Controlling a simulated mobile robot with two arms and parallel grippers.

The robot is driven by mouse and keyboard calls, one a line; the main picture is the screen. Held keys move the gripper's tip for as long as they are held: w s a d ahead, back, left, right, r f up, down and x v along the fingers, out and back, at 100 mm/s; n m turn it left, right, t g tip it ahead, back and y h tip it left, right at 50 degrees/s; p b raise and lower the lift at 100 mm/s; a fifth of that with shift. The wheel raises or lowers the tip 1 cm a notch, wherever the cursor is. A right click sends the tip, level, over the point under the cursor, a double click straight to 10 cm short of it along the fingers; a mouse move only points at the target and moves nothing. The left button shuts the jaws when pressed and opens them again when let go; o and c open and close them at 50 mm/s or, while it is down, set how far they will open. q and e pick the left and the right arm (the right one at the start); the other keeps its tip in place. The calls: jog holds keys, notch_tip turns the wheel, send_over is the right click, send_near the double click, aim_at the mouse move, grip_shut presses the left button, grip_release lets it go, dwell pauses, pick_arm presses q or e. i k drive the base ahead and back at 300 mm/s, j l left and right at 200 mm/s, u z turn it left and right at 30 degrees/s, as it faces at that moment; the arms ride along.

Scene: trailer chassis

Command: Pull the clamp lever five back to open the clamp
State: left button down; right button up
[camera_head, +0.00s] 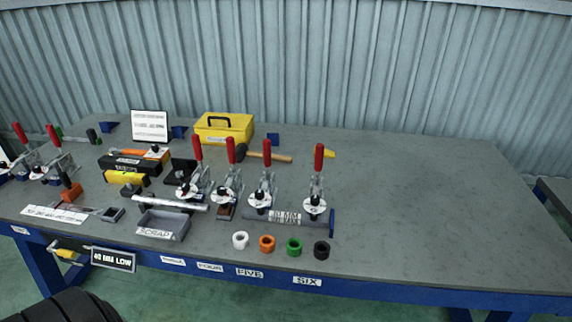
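Several toggle clamps with red-gripped levers stand in a row on the grey workbench (420,215). By the front-edge labels, the clamp above the label FIVE (250,273) seems to be clamp five (263,197), third in the right-hand group. Its red lever (267,154) stands upright. The clamp above SIX (316,205) is to its right, also with its lever upright. Two more clamps, (228,190) and (194,184), stand to its left with levers up. A 40 MM labelled bar (290,216) lies at the bases of clamps five and six. Neither gripper is in view.
White (240,240), orange (267,243), green (294,246) and black (321,250) rings lie in front of clamps five and six. A scrap tray (163,226) is left. A yellow toolbox (223,130) and a mallet (268,156) lie behind. The bench's right side is clear.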

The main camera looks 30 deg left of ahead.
aim_at(266, 142)
jog(key=i+j+z, duration=0.2)
jog(key=j, duration=1.4)
jog(key=k+l, duration=0.05)
jog(key=k, duration=0.05)
